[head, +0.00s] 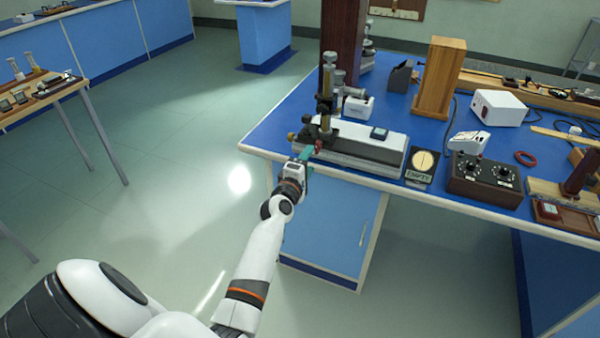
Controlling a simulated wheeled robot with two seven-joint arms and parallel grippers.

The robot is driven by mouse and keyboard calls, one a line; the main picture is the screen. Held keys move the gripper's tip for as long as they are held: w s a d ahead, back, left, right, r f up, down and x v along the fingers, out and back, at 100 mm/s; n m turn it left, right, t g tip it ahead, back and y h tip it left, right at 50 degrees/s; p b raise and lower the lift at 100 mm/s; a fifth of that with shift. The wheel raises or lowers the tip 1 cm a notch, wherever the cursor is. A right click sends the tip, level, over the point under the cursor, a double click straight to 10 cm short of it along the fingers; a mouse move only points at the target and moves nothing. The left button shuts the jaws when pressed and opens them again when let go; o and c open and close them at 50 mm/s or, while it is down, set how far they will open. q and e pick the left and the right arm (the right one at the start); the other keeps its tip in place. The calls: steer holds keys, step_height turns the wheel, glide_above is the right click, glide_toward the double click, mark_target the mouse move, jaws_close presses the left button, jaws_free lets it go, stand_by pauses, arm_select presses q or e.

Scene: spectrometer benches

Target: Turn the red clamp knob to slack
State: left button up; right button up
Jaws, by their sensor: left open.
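The red clamp knob (318,146) is a small dark red shape at the front left of the apparatus on the blue bench. The apparatus has a grey and white base (365,148) and an upright brass and black column (327,85). My left gripper (309,152) is open at the bench's front edge, its teal fingers right by the knob. The knob is too small to tell whether the fingers are around it or touch it. My right gripper is not in view.
A dial meter (422,163) and a dark box with two knobs (486,178) stand to the right along the front edge. A wooden block (439,78) and a white box (497,107) stand behind. The floor left of the bench is clear.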

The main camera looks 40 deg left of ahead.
arm_select(q)
steer(key=v, duration=0.6)
steer(key=shift+s, duration=0.15)
steer(key=s+d+f+m+g+h, duration=0.2)
steer(key=d+f+m, duration=0.15)
steer(key=f, duration=0.65)
steer(key=s+d+f+m+g+h, duration=0.1)
steer(key=s+d+f+m+g, duration=0.2)
steer(key=f, duration=0.7)
steer(key=s+d+f+m+g+h, duration=0.1)
steer(key=s+d+f+m+g, duration=0.15)
steer(key=s+f, duration=0.4)
steer(key=s+d+f+m+g, duration=0.1)
steer(key=s+d+f+m, duration=0.25)
steer(key=f, duration=0.55)
steer(key=s+d+f+m+g, duration=0.1)
steer(key=s+f+m+g, duration=0.3)
steer(key=s, duration=1.2)
steer(key=s+d+f+m+g, duration=0.2)
steer(key=s+f+m+g, duration=0.2)
steer(key=s+f+m, duration=0.3)
steer(key=s+f, duration=0.4)
steer(key=s, duration=0.6)
steer(key=shift+s+d+f+p, duration=0.15)
steer(key=shift+s+f+p, duration=0.1)
steer(key=shift+p, duration=0.15)
